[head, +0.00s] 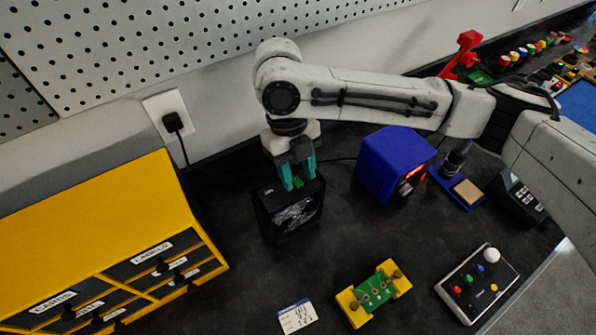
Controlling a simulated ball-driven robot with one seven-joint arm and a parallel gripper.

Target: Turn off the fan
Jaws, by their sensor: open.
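The fan (293,219) is a small black box with a round grille on its front, standing on the dark bench in the middle of the head view. A small green switch (298,182) shows on its top. My gripper (298,182) points down right over the fan's top, with its teal fingertips on either side of the green switch. The fingers are open. I cannot tell whether they touch the switch or the fan. The switch is partly hidden between the fingers.
A blue power unit (385,160) with a red display stands to the right of the fan. A yellow drawer cabinet (90,240) fills the left. A yellow-green circuit holder (373,294), a label card (297,316) and a button box (477,283) lie in front. A plug (172,122) is on the wall behind.

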